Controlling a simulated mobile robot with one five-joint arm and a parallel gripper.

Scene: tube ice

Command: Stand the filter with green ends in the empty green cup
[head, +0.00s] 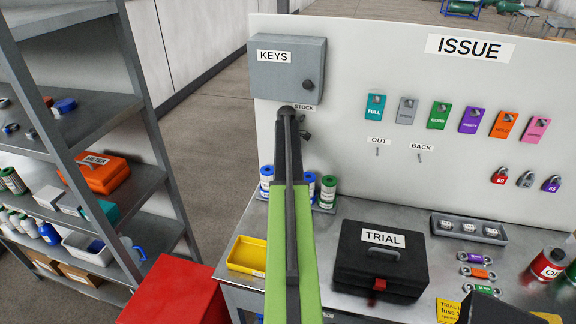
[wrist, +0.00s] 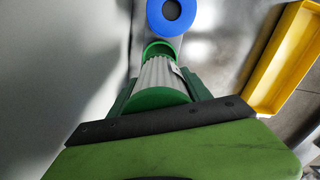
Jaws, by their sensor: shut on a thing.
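My gripper (wrist: 160,76) is shut on the filter with green ends (wrist: 158,73), which has a pale ribbed body. Dark green fingers press on both sides of it in the wrist view. In the head view my arm hides the gripper and the held filter. I cannot make out an empty green cup in either view. A green-ended cylinder (head: 328,191) with a white label stands at the back of the bench, right of my arm. A blue ring-shaped end (wrist: 172,15) shows just beyond the held filter in the wrist view.
A blue-ended cylinder (head: 266,183) stands left of my arm. A yellow tray (head: 247,255) lies at the bench's left edge and shows in the wrist view (wrist: 289,58). A black TRIAL case (head: 381,258) stands right of my arm. The ISSUE board (head: 395,110) rises behind.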

